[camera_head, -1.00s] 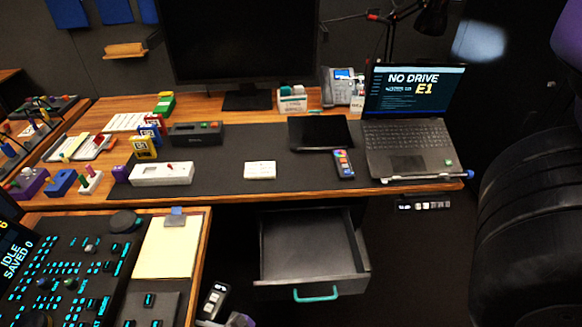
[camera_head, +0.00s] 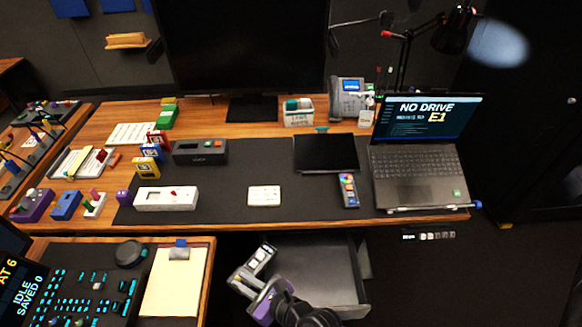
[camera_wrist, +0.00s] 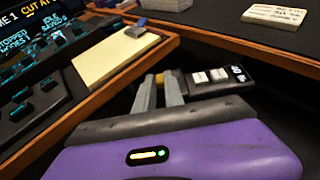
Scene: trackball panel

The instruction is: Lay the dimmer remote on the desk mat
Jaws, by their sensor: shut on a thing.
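The dimmer remote (camera_wrist: 222,78), a dark slim bar with pale buttons, is held between the finger ends of my gripper (camera_wrist: 160,82) in the wrist view. In the head view my gripper (camera_head: 252,278) is shut on the remote (camera_head: 264,256), above the left side of the open drawer and in front of the desk edge. The desk mat (camera_head: 232,188) is a wide dark sheet on the wooden desk, farther back than the remote. The remote is off the mat and tilted in the picture; part of it is hidden by the fingers.
On the mat are a white box (camera_head: 166,198), a white card-like block (camera_head: 264,196), a colour-button remote (camera_head: 348,190), a black tablet (camera_head: 326,153) and a laptop (camera_head: 415,180). The open drawer (camera_head: 340,270) juts out below. A clipboard (camera_head: 175,280) lies left. Bare mat shows between the white items.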

